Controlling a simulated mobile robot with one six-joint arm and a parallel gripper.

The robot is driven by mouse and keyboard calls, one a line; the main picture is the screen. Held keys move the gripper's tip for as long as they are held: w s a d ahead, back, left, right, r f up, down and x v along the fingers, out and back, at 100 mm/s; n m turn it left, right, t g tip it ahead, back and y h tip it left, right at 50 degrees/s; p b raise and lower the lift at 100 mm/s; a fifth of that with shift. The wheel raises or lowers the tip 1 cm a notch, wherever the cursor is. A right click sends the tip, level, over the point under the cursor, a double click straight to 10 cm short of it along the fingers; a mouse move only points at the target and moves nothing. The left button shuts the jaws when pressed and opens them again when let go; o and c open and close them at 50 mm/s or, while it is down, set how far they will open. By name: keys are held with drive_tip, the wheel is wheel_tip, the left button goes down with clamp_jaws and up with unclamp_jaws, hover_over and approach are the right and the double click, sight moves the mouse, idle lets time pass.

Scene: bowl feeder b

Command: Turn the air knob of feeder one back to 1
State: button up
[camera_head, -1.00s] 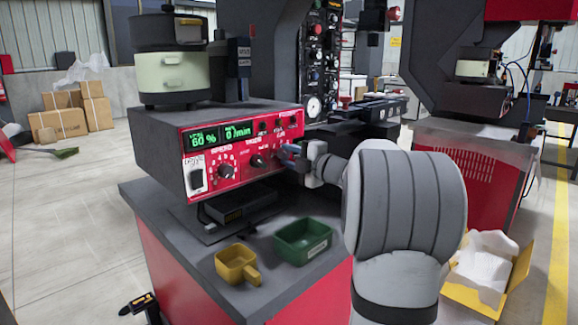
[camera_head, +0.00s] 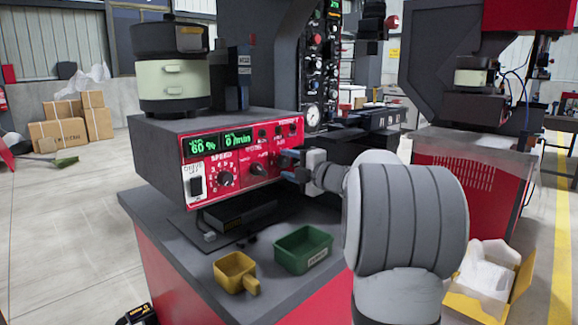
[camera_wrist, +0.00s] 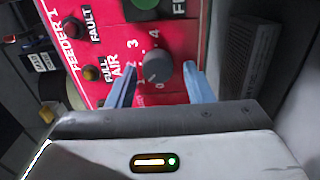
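The red control panel of feeder one (camera_head: 283,132) faces me, left of my arm in the head view. In the wrist view its labels read FEEDER 1, FAULT, FULL and AIR. The grey air knob (camera_wrist: 157,68) sits on the panel, with the numbers 2, 3 and 4 readable around it. Its pointer setting is not clear to me. My gripper (camera_wrist: 160,72) has its two blue fingers apart, one on each side of the knob. A gap shows on both sides. In the head view my gripper (camera_head: 289,161) is at the panel's right part and hides the air knob.
A speed knob (camera_head: 225,179) and another knob (camera_head: 258,168) are left of my gripper. A green bin (camera_head: 303,250) and a yellow scoop (camera_head: 236,271) stand on the table below.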

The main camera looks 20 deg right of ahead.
drive_tip(key=shift+o, duration=0.2)
drive_tip(key=shift+s+d+r, duration=0.1)
drive_tip(key=shift+s+d, duration=0.05)
drive_tip(key=p+v, duration=0.1)
drive_tip(key=v, duration=0.6)
drive_tip(key=shift+s, duration=0.2)
drive_tip(key=shift+s, duration=0.1)
